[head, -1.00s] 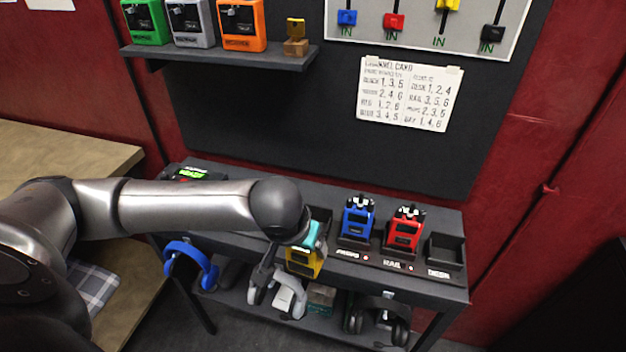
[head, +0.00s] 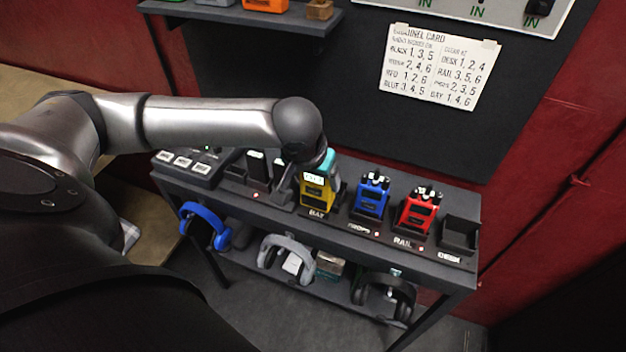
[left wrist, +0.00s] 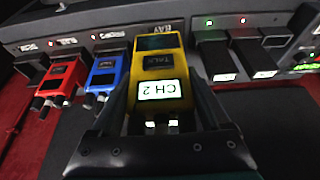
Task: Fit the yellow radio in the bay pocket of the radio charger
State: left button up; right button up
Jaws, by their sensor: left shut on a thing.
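The yellow radio (head: 319,195) stands roughly upright at the BAY pocket of the dark radio charger (head: 385,239), with the BAY label just below it. My left gripper (head: 307,182) is shut on it from its upper part. In the left wrist view the radio (left wrist: 160,68) is between the two fingers (left wrist: 160,100), its lit screen reading CH 2 and its lower end at the BAY label. I cannot tell how deep its lower end sits; the pocket's inside is hidden. My right gripper is not in view.
A blue radio (head: 371,197) and a red radio (head: 418,212) stand in the PROPS and RAIL pockets to the right. The DESK pocket (head: 460,234) is empty. Dark upright units (head: 257,168) stand close on the left. Headsets (head: 288,256) hang below the shelf edge.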

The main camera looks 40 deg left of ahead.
pick_arm(q)
jog(key=w+a+b, duration=0.1)
jog(key=w+b, duration=0.4)
jog(key=w, duration=0.1)
jog(key=shift+a+f, duration=0.2)
jog(key=shift+f, duration=0.2)
jog(key=shift+s, duration=0.1)
jog(key=shift+w+f+p, duration=0.15)
jog(key=shift+w+p, duration=0.15)
jog(key=shift+p, duration=0.5)
dwell(0.8)
jog(key=shift+f+p, duration=0.8)
jog(key=shift+p, duration=0.1)
dwell(1.3)
jog(key=shift+f+b, duration=0.75)
jog(key=shift+f, duration=1.6)
jog(key=o, duration=1.4)
